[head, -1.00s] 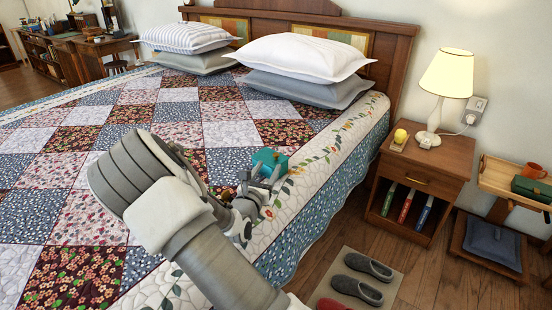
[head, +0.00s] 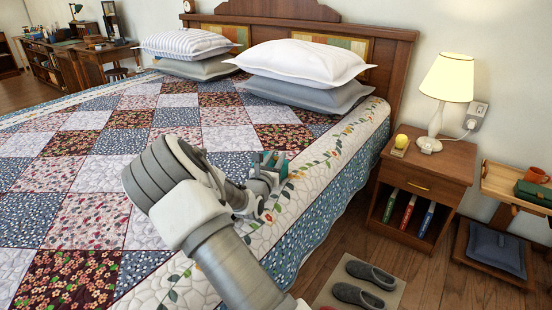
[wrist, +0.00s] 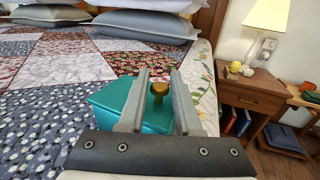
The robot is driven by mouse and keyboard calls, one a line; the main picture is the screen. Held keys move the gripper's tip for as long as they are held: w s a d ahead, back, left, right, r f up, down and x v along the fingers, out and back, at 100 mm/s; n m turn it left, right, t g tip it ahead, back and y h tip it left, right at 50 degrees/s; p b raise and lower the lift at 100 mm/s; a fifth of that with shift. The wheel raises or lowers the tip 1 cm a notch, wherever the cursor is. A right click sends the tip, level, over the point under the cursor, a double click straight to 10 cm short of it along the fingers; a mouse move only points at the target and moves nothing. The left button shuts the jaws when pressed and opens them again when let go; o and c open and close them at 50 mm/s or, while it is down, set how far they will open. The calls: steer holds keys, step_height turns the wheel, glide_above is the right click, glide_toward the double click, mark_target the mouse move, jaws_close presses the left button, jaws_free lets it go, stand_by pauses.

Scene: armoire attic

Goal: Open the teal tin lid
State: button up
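The teal tin (wrist: 108,97) sits on the patchwork bed near its right side, with a gold knob (wrist: 158,90) showing on top in the wrist view. The lid looks shut, but the seam is hidden. My gripper (wrist: 159,76) is open, its two grey fingers on either side of the knob in the picture, with a gap on each side. I cannot tell whether the fingers are level with the knob or short of it. In the head view my gripper (head: 268,172) covers much of the tin (head: 281,164).
Pillows (head: 304,62) lie at the head of the bed. A nightstand (head: 428,180) with a lit lamp (head: 444,85) and a yellow object (head: 401,141) stands to the right. Slippers (head: 368,280) lie on the floor. The quilt (head: 125,175) left of the tin is clear.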

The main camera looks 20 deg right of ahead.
jaws_close()
stand_by(1.1)
